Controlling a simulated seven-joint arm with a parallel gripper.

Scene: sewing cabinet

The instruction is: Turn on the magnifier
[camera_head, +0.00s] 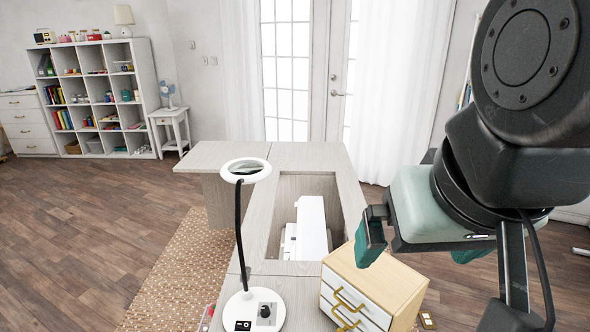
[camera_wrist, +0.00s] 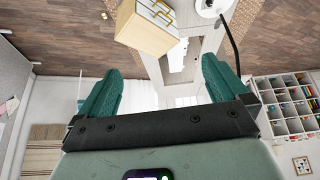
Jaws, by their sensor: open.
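The magnifier (camera_head: 245,171) is a white ring lens on a thin black gooseneck, which rises from a round white base (camera_head: 277,311). The base stands on the near left part of the cabinet top and carries a black rocker switch and a dark knob (camera_head: 265,311). The base also shows at the top edge of the wrist view (camera_wrist: 209,8), with the neck curving down from it. My gripper (camera_head: 415,245) has teal fingers and is to the right of the magnifier, above the small drawer box. In the wrist view its fingers (camera_wrist: 160,90) are wide apart with nothing between them.
A small wooden drawer box (camera_head: 385,280) with white fronts and gold handles stands right of the magnifier base. A white sewing machine (camera_head: 310,228) sits in the recess of the sewing cabinet (camera_head: 205,155). Cubby shelves (camera_head: 97,75) stand far left. The space above the base looks clear.

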